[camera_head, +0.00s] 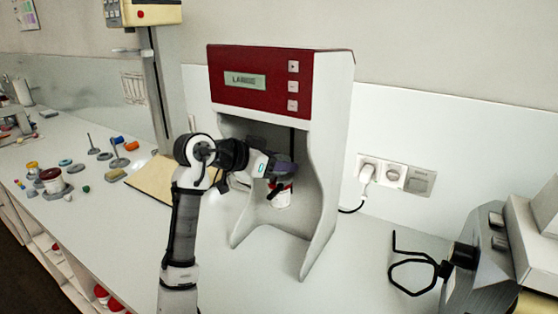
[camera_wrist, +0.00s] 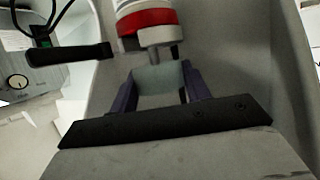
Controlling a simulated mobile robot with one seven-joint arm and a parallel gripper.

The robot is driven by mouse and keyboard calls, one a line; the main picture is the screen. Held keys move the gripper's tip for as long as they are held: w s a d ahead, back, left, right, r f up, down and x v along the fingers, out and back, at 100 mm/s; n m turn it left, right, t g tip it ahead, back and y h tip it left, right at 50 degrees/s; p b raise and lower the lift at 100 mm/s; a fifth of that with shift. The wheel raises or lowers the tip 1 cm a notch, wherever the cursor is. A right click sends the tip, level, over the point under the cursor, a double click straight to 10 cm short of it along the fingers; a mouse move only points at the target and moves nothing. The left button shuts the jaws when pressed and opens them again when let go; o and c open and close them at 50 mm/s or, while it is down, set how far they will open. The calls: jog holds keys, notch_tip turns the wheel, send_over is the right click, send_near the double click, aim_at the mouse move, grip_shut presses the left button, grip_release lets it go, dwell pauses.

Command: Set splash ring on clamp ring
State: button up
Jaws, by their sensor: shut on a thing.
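My gripper (camera_head: 281,172) is inside the bay of the red-fronted machine, in front of its back wall. In the wrist view its two purple fingers (camera_wrist: 158,92) are shut on a pale grey-green piece, which I take for the splash ring (camera_wrist: 158,76); only part of it shows. Just beyond it is a white jar with a red band (camera_wrist: 145,18) and a grey part at its end (camera_wrist: 151,37). Whether the ring touches the jar cannot be told. In the head view the jar (camera_head: 283,199) shows below my gripper. I cannot single out the clamp ring with certainty.
The machine's side walls (camera_head: 327,170) stand close on both sides of my gripper. A tan board (camera_head: 150,180) and several small parts lie on the bench to the left. A grey device with a black wire loop (camera_head: 412,272) stands at the right. A wall socket (camera_head: 392,175) is behind.

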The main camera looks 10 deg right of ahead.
jog(key=shift+f, duration=0.2)
jog(key=shift+d, duration=0.2)
dwell(0.9)
jog(key=shift+s+f+b, duration=0.35)
jog(key=shift+f+b, duration=0.25)
jog(key=shift+f, duration=0.2)
dwell(0.8)
jog(key=o, duration=1.6)
jog(key=shift+d, duration=0.1)
jog(key=shift+w+p+v, duration=0.2)
jog(key=shift+p+v, duration=0.4)
jog(key=shift+v, duration=1.45)
jog(key=shift+w+p+v, duration=0.2)
jog(key=shift+p+v, duration=0.35)
jog(key=shift+v, duration=1.5)
jog(key=shift+r, duration=0.1)
